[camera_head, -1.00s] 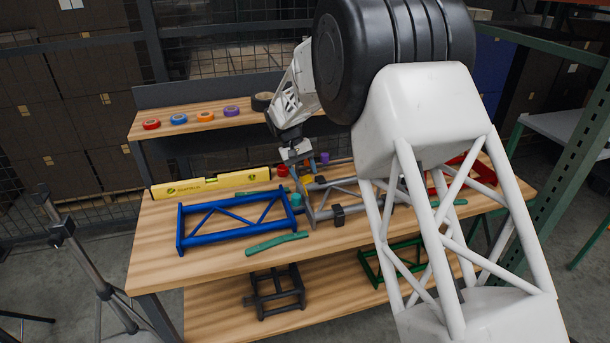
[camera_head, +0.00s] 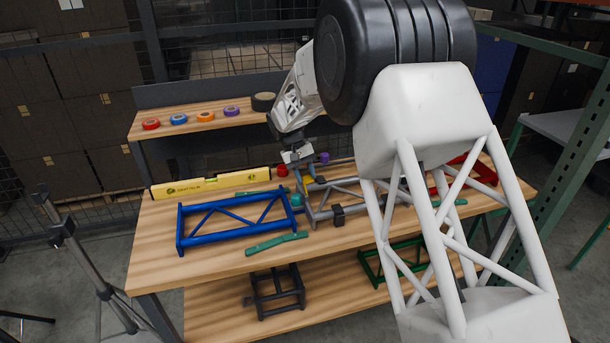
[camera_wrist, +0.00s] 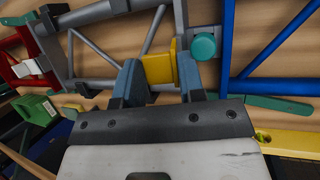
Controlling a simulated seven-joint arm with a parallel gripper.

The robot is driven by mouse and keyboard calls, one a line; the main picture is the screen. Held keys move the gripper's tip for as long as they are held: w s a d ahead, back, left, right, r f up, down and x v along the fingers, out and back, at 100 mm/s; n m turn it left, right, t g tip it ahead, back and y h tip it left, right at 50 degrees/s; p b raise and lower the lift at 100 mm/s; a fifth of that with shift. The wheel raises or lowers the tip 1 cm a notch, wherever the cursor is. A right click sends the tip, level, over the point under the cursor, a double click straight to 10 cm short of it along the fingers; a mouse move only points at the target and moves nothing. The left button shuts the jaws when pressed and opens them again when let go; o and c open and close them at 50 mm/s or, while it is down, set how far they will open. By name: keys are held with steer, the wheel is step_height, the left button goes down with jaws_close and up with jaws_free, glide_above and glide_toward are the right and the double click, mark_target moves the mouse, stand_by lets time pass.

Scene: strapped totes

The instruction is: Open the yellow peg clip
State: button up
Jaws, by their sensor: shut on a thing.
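The yellow peg clip (camera_wrist: 158,69) shows in the wrist view at the end of the grey truss frame (camera_wrist: 100,52), between my two blue-grey fingers. My gripper (camera_wrist: 160,72) is shut on it, one finger on each side. In the head view my gripper (camera_head: 304,180) is low over the table, at the left end of the grey frame (camera_head: 350,188). A round teal knob (camera_wrist: 204,46) sits just right of the clip in the wrist view, beside the right finger.
A blue frame (camera_head: 232,220) lies to the left, close to the gripper. A yellow level (camera_head: 211,183) lies behind it. Teal strips (camera_head: 276,244) lie in front. A red frame (camera_head: 476,166) is at the right. Several tape rolls (camera_head: 205,116) stand on the rear shelf.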

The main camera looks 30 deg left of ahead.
steer(key=shift+w, duration=0.1)
steer(key=shift+w+d+f+n+g+y, duration=0.2)
steer(key=shift+w+d+g+y, duration=0.25)
steer(key=shift+g+y, duration=0.3)
steer(key=shift+w+d+f+n+g+y, duration=0.2)
steer(key=shift+w+d+g+y, duration=0.2)
steer(key=shift+g+y, duration=0.3)
steer(key=shift+w+d+f+n+g+y, duration=0.2)
steer(key=shift+w+d+g+y, duration=0.25)
steer(key=shift+g+y, duration=0.25)
steer(key=o, duration=0.8)
steer(key=shift+r, duration=0.15)
steer(key=shift+v, duration=3.8)
